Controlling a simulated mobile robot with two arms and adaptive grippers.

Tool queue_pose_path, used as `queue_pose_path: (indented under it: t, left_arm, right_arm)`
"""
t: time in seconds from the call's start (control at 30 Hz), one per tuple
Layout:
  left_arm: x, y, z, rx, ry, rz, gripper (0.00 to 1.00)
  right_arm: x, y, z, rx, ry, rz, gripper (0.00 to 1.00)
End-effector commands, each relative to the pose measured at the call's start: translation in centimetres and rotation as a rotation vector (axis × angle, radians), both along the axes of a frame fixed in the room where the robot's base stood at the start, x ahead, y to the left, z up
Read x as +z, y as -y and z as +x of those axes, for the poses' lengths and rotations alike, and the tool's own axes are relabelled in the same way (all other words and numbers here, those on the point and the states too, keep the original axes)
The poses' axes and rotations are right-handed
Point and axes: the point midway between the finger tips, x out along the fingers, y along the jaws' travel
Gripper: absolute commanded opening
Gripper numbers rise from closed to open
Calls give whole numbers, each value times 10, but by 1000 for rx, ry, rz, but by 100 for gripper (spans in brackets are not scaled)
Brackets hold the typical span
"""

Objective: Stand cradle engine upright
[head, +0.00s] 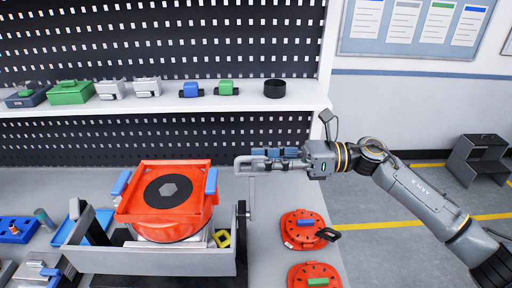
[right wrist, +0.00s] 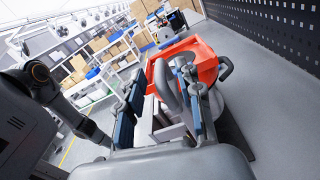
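The orange engine (head: 188,212) sits in the grey cradle (head: 150,262). Its square top, with a black disc and grey hexagon, faces upward, and blue handles stick up at its sides. A grey crank handle (head: 243,163) rises from the cradle's right side. My right gripper (head: 268,159) reaches in from the right at the crank. In the right wrist view its blue-padded fingers (right wrist: 160,105) are apart, with the grey crank bar (right wrist: 168,88) showing between or just beyond them; I cannot tell whether they touch it. The orange engine (right wrist: 208,62) is behind. My left gripper is not in view.
A white shelf (head: 230,104) above the bench carries green, blue and grey parts and a black ring (head: 275,88). Orange discs (head: 303,229) lie right of the cradle. Blue and grey parts (head: 18,229) crowd its left.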

Motion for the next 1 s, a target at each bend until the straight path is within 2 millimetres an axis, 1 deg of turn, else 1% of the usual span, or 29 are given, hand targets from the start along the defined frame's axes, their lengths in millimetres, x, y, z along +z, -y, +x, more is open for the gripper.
queue_pose_path:
  t: [0.03,0.2,0.5,0.67,0.7,1.0]
  left_arm:
    - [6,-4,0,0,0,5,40]
    - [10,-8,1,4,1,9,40]
    - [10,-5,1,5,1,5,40]
    - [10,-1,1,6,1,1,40]
    - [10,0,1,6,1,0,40]
    - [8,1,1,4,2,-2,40]
  right_arm:
    - [3,-7,0,1,0,0,36]
    - [1,-18,0,-1,1,0,36]
    - [-1,-20,0,-1,1,0,36]
    - [-1,-20,0,-1,1,0,3]
    - [-1,-20,0,-1,1,0,0]
    - [-1,-19,0,-2,2,0,0]
